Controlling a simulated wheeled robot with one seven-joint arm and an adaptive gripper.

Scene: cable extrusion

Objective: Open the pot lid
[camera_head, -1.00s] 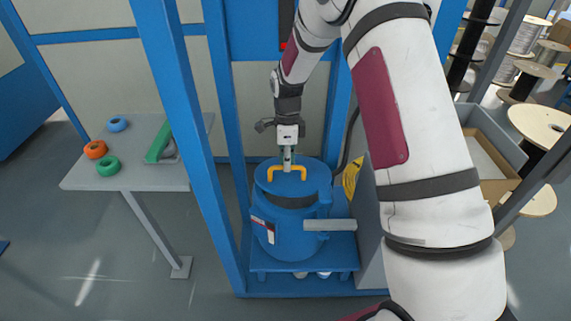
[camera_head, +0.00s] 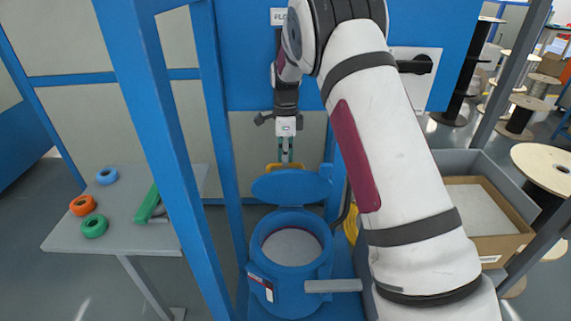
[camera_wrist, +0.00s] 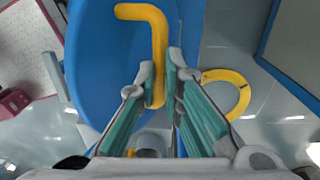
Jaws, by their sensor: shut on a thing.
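The blue pot (camera_head: 285,266) stands inside the blue frame with its round mouth showing a pale grey inside. Its blue lid (camera_head: 291,187) is raised and tilted up at the back of the pot, apart from most of the rim. The yellow lid handle (camera_head: 272,167) shows just behind the lid's upper edge. My gripper (camera_head: 286,158) is above the lid, at the handle. In the wrist view my gripper (camera_wrist: 163,75) has its fingers closed around one leg of the yellow handle (camera_wrist: 150,14), with the blue lid (camera_wrist: 95,50) behind.
Blue frame posts (camera_head: 165,140) stand left of the pot. A grey side table (camera_head: 65,238) holds orange, blue and green rolls. A grey bar (camera_head: 333,286) juts out at the pot's right front. A cardboard box (camera_head: 482,210) and cable spools are at the right.

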